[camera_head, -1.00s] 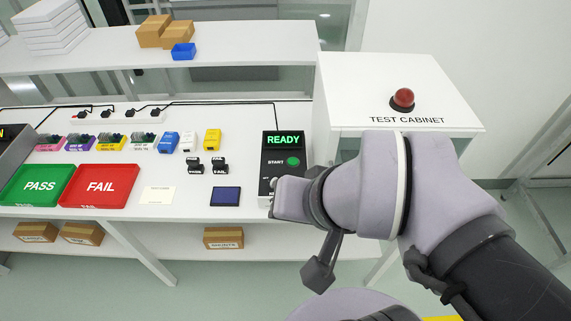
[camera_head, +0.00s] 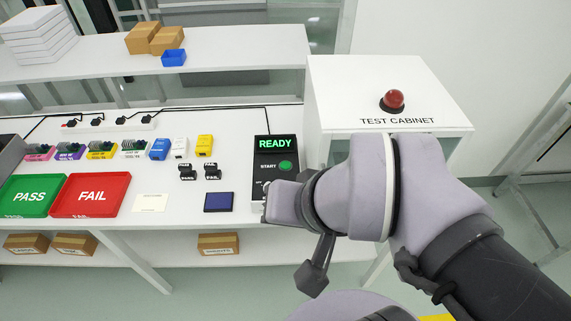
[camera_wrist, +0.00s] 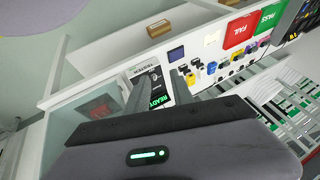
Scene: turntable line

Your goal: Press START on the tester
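The tester (camera_head: 276,150) is a black box on the bench with a green READY display (camera_head: 277,143) and a green START button (camera_head: 285,166). My gripper (camera_wrist: 159,78) is at the tester's near end, below START in the head view, and hides its lower part. In the wrist view the two fingers are apart with nothing held between them, and the tester (camera_wrist: 157,92) shows in the gap, its READY text readable. The fingertips are hidden in the head view. I cannot tell whether they touch the tester; START is not clear in the wrist view.
The test cabinet (camera_head: 345,92) with a red dome (camera_head: 393,101) stands right of the tester. A dark blue pad (camera_head: 219,202), two small black PASS and FAIL blocks, a green PASS tray (camera_head: 30,207) and a red FAIL tray (camera_head: 91,209) lie to the left.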

